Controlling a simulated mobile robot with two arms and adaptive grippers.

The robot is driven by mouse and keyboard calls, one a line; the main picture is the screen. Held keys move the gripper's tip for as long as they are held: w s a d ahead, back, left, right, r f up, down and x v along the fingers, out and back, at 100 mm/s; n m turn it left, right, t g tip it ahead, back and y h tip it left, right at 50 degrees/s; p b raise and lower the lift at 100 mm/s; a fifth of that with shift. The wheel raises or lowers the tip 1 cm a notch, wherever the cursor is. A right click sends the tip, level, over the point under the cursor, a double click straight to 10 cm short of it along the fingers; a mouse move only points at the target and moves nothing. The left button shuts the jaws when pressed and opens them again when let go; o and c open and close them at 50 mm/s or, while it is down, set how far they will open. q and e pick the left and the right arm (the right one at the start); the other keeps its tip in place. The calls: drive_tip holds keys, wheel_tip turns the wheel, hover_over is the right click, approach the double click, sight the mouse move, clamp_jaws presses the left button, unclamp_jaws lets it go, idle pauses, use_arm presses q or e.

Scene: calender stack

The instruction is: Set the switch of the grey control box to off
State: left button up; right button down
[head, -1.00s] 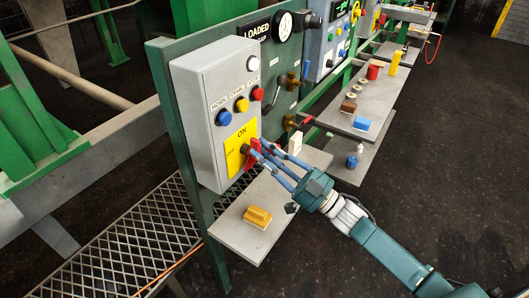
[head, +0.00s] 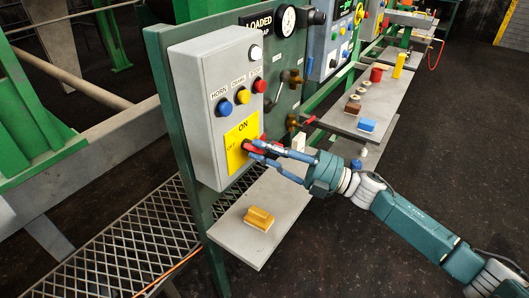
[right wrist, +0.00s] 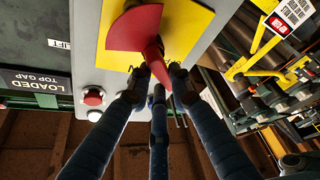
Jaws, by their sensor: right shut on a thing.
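The grey control box (head: 193,100) is fixed to a green panel in the head view. Its yellow plate (head: 238,134) carries the words ON at the top and OFF at the left. The red switch handle (right wrist: 135,28) stands out from this plate in the right wrist view, where its narrow grip lies between my fingers. My right gripper (right wrist: 159,78) is shut on the handle, reaching in from the right in the head view. The fingers hide much of the handle in the head view, so its exact angle is hard to tell. My left gripper is not in view.
Blue (head: 224,108), yellow (head: 242,97) and red (head: 259,86) buttons sit above the yellow plate. Another shelf with small items (head: 367,125) lies farther back. Open dark floor is at the right.

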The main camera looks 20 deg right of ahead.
drive_tip(key=shift+s+a+f+n+g+h+b, duration=0.2)
drive_tip(key=shift+n+g, duration=0.25)
drive_tip(key=shift+n, duration=0.9)
drive_tip(key=shift+s+a+f+n+g+h+b, duration=0.2)
drive_tip(key=shift+n+g, duration=0.3)
drive_tip(key=shift+n, duration=0.8)
drive_tip(key=shift+w+d+f+n+g+h+b, duration=0.1)
drive_tip(key=shift+f+n+g+h, duration=0.3)
drive_tip(key=shift+n, duration=0.95)
drive_tip(key=c, duration=1.5)
unclamp_jaws()
drive_tip(key=shift+s+r, duration=0.1)
drive_tip(key=shift+s, duration=0.05)
drive_tip(key=shift+c, duration=0.2)
drive_tip(key=shift+r, duration=0.1)
drive_tip(key=shift+w, duration=0.2)
drive_tip(key=v, duration=1.2)
